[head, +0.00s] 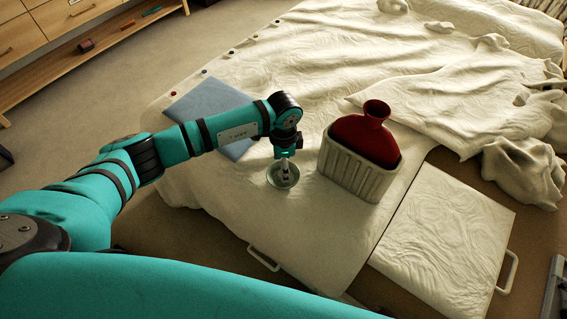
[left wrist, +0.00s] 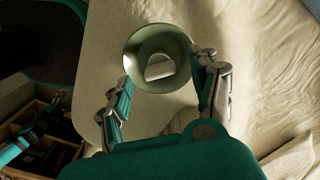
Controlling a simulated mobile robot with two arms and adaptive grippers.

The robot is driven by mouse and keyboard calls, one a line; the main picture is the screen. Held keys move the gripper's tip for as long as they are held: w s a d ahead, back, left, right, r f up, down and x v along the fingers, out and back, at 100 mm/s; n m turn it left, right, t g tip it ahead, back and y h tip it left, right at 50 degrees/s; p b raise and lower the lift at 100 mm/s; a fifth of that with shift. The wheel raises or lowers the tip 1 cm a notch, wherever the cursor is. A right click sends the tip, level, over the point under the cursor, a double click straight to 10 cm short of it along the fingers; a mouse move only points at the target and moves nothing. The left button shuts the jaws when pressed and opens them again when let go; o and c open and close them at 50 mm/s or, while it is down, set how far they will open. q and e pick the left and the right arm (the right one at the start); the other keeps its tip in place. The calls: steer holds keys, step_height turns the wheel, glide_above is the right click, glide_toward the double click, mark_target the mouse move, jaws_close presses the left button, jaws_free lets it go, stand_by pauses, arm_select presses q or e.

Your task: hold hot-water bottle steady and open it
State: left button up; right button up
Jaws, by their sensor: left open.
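The red hot-water bottle (head: 366,138) stands upright in a cream ribbed holder (head: 350,177), neck up. Its lower part is hidden by the holder, and I cannot tell whether a stopper sits in the neck. My left gripper (head: 284,172) points down over a small green dish (head: 274,182), to the left of the holder and apart from the bottle. In the left wrist view my left gripper (left wrist: 164,85) is open, its fingers either side of the green dish (left wrist: 139,44). A pale half-round piece (left wrist: 159,67) lies in the dish.
A rumpled cream cloth (head: 290,80) spreads under the dish and holder. A blue-grey sheet (head: 190,100) lies partly behind my left arm. A cream padded panel (head: 445,228) with a handle lies right of the holder. A wooden drawer unit (head: 60,45) stands at upper left.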

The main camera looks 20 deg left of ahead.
arm_select(q)
steer(key=shift+r, duration=0.1)
step_height(320, 180, up, 7)
steer(key=p, duration=0.6)
steer(key=shift+p, duration=0.35)
